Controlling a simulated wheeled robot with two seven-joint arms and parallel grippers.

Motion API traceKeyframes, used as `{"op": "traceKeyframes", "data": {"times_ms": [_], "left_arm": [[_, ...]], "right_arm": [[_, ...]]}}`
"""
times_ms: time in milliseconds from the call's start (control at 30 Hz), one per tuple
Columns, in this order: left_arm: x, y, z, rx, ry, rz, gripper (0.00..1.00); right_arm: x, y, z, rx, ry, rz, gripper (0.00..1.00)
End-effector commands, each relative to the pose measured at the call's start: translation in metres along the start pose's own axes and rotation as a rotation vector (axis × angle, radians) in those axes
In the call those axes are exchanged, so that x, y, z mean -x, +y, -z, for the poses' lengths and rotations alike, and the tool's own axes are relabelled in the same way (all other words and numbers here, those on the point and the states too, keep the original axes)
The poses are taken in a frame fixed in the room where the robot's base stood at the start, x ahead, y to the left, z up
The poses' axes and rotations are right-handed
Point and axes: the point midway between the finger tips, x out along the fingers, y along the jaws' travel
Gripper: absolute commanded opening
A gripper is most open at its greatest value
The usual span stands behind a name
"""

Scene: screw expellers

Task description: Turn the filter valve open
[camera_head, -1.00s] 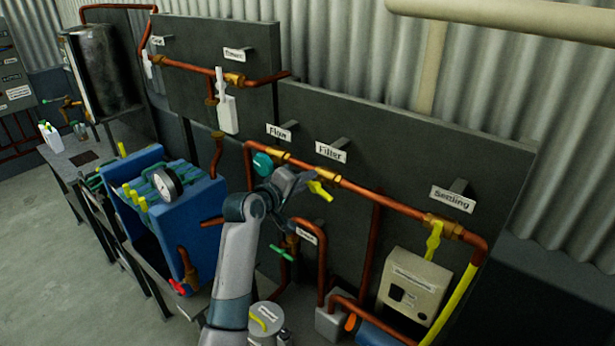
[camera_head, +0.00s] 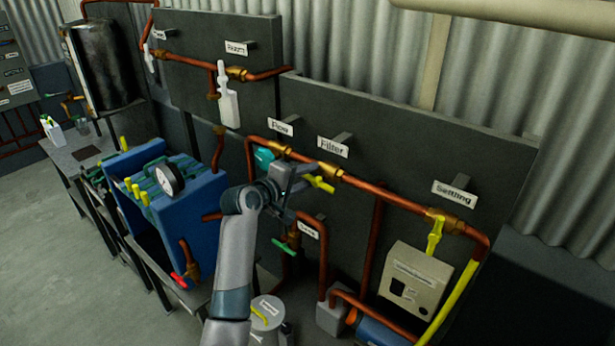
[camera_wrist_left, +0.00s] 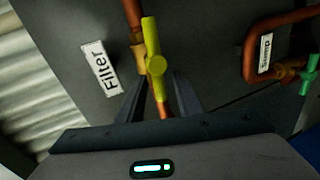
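The filter valve has a yellow handle (camera_head: 321,184) on the copper pipe, just below the white Filter label (camera_head: 333,147). In the left wrist view the yellow handle (camera_wrist_left: 152,48) is in the middle, lying roughly along the pipe's line in the picture, with its round hub facing me. The Filter label (camera_wrist_left: 101,68) is to its left. My left gripper (camera_head: 307,178) is close to the handle, and its fingers (camera_wrist_left: 160,84) are open on either side of the handle's lower part. I cannot tell whether they touch it. My right gripper is not in view.
A teal flow valve (camera_head: 263,157) is just left of my gripper. A yellow settling valve (camera_head: 434,235) hangs further right on the same pipe. A green-handled valve (camera_head: 285,246) is below. The dark panel (camera_head: 420,150) stands close behind.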

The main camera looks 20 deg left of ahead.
Motion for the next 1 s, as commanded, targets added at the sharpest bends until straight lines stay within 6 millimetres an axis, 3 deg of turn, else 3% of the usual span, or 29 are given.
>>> {"op": "traceKeyframes", "data": {"times_ms": [367,567,767,1000], "left_arm": [[0.002,0.000,0.000,-0.001,0.000,-0.001,0.32],[0.014,-0.001,0.000,-0.003,0.001,-0.003,0.32],[0.041,-0.002,0.001,-0.004,0.002,-0.003,0.32],[0.085,-0.003,0.000,-0.004,0.003,-0.001,0.32]], "right_arm": [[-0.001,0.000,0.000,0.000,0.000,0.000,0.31],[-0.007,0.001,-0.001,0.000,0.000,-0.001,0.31],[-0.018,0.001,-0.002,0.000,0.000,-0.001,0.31],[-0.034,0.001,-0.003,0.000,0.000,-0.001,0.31]]}}
